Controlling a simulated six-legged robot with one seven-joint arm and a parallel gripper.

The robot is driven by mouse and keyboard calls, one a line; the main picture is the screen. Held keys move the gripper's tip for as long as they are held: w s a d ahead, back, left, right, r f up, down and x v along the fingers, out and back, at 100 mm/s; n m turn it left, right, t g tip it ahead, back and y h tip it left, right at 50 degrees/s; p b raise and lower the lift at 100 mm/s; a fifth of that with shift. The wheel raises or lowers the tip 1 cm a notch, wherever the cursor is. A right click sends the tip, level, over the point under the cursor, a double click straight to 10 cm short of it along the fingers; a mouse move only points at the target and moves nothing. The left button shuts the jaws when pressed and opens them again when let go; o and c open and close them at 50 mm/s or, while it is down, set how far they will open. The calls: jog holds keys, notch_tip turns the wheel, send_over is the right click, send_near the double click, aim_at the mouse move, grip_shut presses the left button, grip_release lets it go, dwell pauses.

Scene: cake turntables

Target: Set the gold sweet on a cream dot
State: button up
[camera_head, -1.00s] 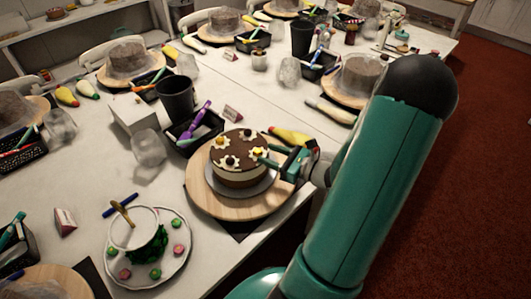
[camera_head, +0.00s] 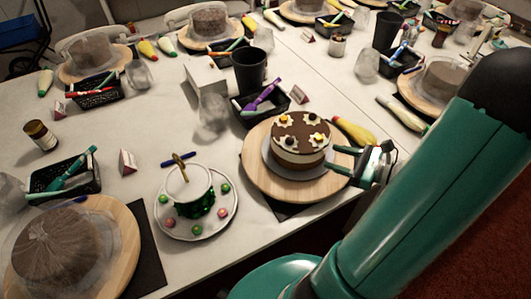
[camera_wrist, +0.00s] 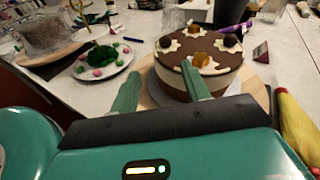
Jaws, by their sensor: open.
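A round cake (camera_head: 300,140) with a chocolate top, cream sides and cream dots stands on a grey board on a wooden turntable (camera_head: 262,184). One gold sweet (camera_wrist: 201,60) sits on the near cream dot (camera_wrist: 212,64) in the wrist view. A second gold sweet (camera_wrist: 194,30) sits on the far dot. Dark round sweets (camera_wrist: 230,40) sit on the left and right dots. My gripper (camera_head: 337,160) is open and empty at the right of the cake, its fingers apart from the near gold sweet. In the wrist view, one finger overlaps the cake's side.
A white plate (camera_head: 233,208) with a green-coated cup and several red and green sweets stands left of the turntable. The table's front edge is close.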

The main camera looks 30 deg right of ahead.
jog(key=a+r+n+g+h, duration=0.1)
jog(key=a+r+n+g, duration=0.2)
jog(key=a+n+g, duration=0.45)
jog(key=a+r+n+g+h, duration=0.1)
jog(key=a+r+n+g, duration=0.25)
jog(key=a+n, duration=0.6)
jog(key=s+a+r+n+t+h, duration=0.1)
jog(key=a+r+n+t+h, duration=0.2)
jog(key=a+r+n+h, duration=0.3)
notch_tip(320, 180, up, 4)
jog(key=a+n, duration=0.1)
jog(key=n, duration=0.4)
jog(key=shift+s+a, duration=0.2)
jog(key=shift+a, duration=0.2)
